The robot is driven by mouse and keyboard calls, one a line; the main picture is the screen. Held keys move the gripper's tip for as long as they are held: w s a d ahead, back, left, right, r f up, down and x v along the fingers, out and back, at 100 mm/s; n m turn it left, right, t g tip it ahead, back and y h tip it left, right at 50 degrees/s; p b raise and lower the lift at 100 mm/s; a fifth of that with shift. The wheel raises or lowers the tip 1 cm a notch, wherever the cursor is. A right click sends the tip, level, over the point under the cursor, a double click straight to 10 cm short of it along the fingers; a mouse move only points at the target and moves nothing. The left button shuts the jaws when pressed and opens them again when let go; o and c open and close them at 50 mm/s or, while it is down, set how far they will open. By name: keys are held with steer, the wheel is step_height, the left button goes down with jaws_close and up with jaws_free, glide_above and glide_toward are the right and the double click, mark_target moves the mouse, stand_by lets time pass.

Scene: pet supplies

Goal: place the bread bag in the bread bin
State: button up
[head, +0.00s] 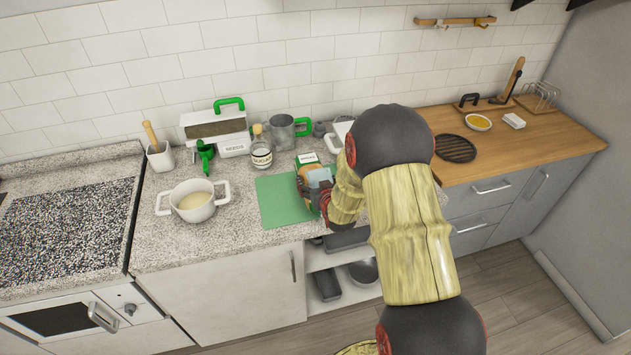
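The bread bag (304,173), a brownish loaf shape with a pale blue patch, is on or just above the green board (276,205). My gripper (318,196) is at the bag's right side, over the right part of the board. My arm hides much of the fingers, so I cannot tell whether they grip the bag. A white box with a green handle and a brownish front (213,128), which looks like the bread bin, stands at the back left against the wall. I cannot tell whether it is open.
A white pot (193,201) stands left of the board. A white seeds container (235,146), sugar bottle (261,152) and grey mug with a green handle (283,132) line the back. A green item (205,155) stands before the bin. My arm covers the counter to the right.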

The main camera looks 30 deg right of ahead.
steer(key=o, duration=1.6)
steer(key=shift+o, duration=0.2)
